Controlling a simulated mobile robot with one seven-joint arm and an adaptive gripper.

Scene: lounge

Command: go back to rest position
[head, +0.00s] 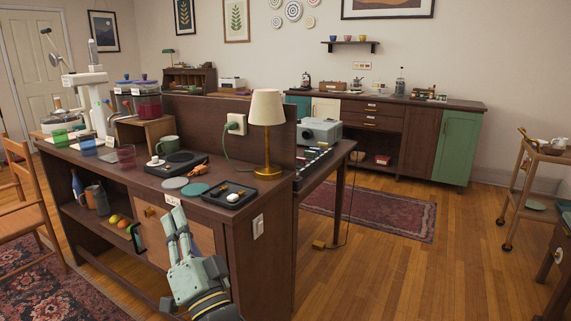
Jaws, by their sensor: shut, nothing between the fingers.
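My gripper (178,211) shows in the head view in front of the near dark wooden counter (215,209). Its fingers point up and away, toward the counter's front edge. The fingers are together, and nothing shows between them. Some of the cabinet front behind my gripper is hidden by it.
A wooden chair (28,195) stands at the left, a trolley (535,180) at the right. Open wooden floor (400,270) lies right of the counter.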

